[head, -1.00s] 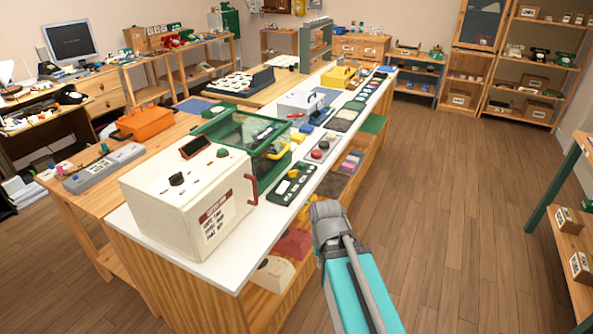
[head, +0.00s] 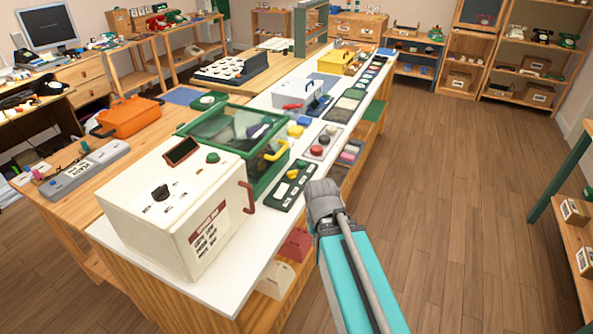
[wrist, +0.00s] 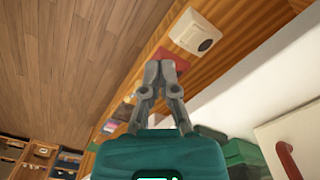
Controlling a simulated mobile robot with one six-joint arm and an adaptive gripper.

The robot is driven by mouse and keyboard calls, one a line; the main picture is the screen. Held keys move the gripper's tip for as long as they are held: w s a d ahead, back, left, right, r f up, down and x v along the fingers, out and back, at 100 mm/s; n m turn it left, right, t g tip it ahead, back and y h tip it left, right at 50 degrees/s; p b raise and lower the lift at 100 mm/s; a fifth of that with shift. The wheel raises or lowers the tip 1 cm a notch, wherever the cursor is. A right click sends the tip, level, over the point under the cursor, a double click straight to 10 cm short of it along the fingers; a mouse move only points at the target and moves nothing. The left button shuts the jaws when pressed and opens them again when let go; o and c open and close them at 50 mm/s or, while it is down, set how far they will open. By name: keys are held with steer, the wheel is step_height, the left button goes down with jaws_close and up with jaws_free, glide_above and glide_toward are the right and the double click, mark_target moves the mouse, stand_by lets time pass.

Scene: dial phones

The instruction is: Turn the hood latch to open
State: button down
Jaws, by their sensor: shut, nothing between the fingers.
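A green box with a clear hood (head: 203,128) stands on the white-topped bench in the head view. A yellow curved part (head: 277,150), perhaps the hood latch, is on its right front side. Its exact turn is too small to tell. My arm reaches in from the bottom of the head view, right of the bench edge, and my fingertips are hidden there. In the wrist view my gripper (wrist: 166,66) is shut and empty, apart from the latch, with the lower shelf beyond it. Green parts (wrist: 240,152) show at lower right there.
A cream box with a black knob and red handle (head: 160,225) stands in front of the hooded box. A dark button panel (head: 291,186) lies beside it. A red box (wrist: 178,58) and a white device (wrist: 195,33) are on the lower shelf. Open floor lies right of the bench.

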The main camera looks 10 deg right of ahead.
mark_target(293, 180)
steer(key=w+d+r+n+t+p, duration=0.1)
steer(key=w+r+p, duration=0.2)
steer(key=w, duration=0.4)
steer(key=w+d+r+n+t+y+p, duration=0.1)
steer(key=w+r+n+p, duration=0.1)
steer(key=w, duration=0.6)
steer(key=w+d+r+n+t+p, duration=0.1)
steer(key=w+r+n+t+p, duration=0.1)
steer(key=w+r+p, duration=0.2)
steer(key=w+r, duration=0.1)
steer(key=w, duration=0.2)
steer(key=shift+w+d+r+y, duration=0.2)
steer(key=shift+d+r+y, duration=0.05)
steer(key=shift+r+y, duration=0.15)
steer(key=shift+f, duration=0.2)
steer(key=b+x, duration=0.9)
steer(key=x, duration=0.1)
steer(key=shift+f, duration=0.1)
steer(key=shift+w+a+r, duration=0.1)
steer(key=shift+w+a, duration=0.2)
steer(key=shift+w, duration=0.3)
steer(key=shift+w+a+r, duration=0.1)
steer(key=shift+w+a, duration=0.2)
steer(key=shift+w, duration=0.35)
steer(key=shift+w+a+r, duration=0.1)
steer(key=shift+w+a, duration=0.2)
steer(key=shift+w, duration=0.3)
steer(key=shift+s+a, duration=0.15)
steer(key=shift+s, duration=0.05)
